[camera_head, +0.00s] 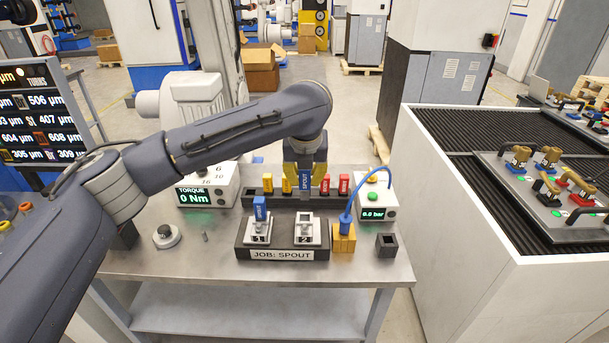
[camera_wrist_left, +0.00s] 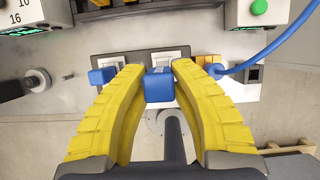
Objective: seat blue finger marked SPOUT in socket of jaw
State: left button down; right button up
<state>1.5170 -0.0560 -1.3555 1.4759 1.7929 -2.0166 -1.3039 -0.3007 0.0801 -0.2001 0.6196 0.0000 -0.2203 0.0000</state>
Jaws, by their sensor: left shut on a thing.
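My left gripper (camera_head: 305,172) has its yellow fingers shut on a blue finger marked SPOUT (camera_head: 305,187), held upright above the back of jaw 2 (camera_head: 306,238). In the left wrist view the held blue finger (camera_wrist_left: 159,88) sits between the yellow fingertips (camera_wrist_left: 158,76), over part of jaw 2. A second blue finger (camera_head: 260,208) stands in jaw 1 (camera_head: 257,236), and it also shows in the left wrist view (camera_wrist_left: 102,76). Jaw 2 has no finger in it. Both jaws are on a dark base (camera_head: 283,245) labelled JOB: SPOUT. My right gripper is not in view.
A dark rack (camera_head: 252,200) behind the jaws holds yellow fingers (camera_head: 287,184) and red fingers (camera_head: 344,184). A brass block (camera_head: 343,240) with a blue hose stands right of jaw 2, beside a small black box (camera_head: 386,245).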

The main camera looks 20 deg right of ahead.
aim_at(305, 189)
pick_arm(q)
jog(key=shift+f, duration=2.9)
jog(key=shift+f, duration=2.15)
jog(key=c, duration=1.1)
grip_release()
jog(key=shift+v, duration=6)
jog(key=shift+w+a, duration=0.1)
